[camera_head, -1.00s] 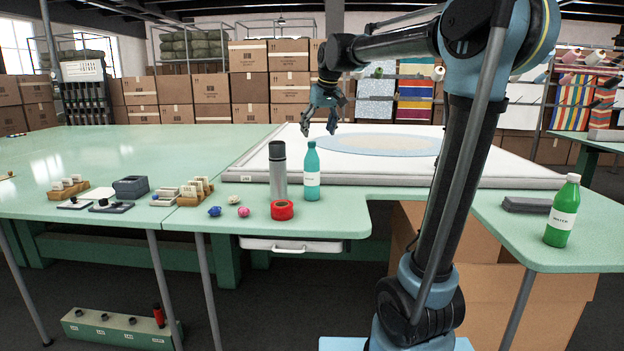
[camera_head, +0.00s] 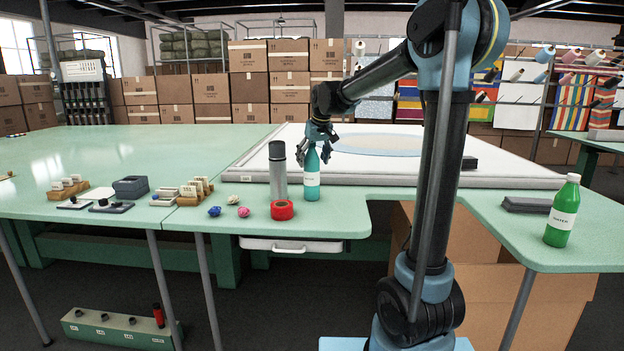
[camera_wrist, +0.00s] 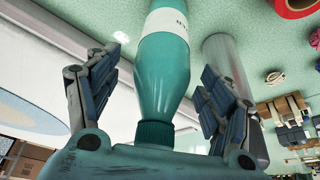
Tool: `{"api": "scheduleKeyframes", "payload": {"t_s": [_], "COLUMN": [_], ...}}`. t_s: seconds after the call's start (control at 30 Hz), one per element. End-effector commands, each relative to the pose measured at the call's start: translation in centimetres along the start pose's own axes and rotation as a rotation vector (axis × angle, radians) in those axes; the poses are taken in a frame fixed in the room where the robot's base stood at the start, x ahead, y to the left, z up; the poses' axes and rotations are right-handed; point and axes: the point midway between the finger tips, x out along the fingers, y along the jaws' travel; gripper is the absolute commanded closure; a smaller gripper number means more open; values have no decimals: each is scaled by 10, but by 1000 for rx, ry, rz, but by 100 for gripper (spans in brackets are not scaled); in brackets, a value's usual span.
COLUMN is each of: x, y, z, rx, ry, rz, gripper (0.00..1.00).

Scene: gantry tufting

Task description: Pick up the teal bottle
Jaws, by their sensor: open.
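The teal bottle (camera_head: 312,178) stands upright on the green table near its front edge, with a white label around it. My gripper (camera_head: 316,158) is at the top of the bottle in the head view, pointing down. In the wrist view the bottle (camera_wrist: 165,75) lies between the two open fingers of my gripper (camera_wrist: 160,95), its cap close to the palm. The fingers stand apart from the bottle on both sides.
A grey cylinder (camera_head: 278,172) stands just left of the bottle, close to one finger in the wrist view. A red tape roll (camera_head: 283,210) and small blue (camera_head: 214,211) and pink (camera_head: 243,212) lumps lie in front. A green bottle (camera_head: 562,212) stands far right.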

Motion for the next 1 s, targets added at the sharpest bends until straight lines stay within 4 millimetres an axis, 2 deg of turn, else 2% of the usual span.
{"api": "scheduleKeyframes", "payload": {"t_s": [0.2,0.43,0.47,0.77,1.0], "x": [19,20,20,20,20], "y": [0,0,0,0,0], "z": [0,0,0,0,0], "rx": [0,0,0,0,0], "ry": [0,0,0,0,0], "rz": [0,0,0,0,0], "gripper": [26,26,31,99,100]}}
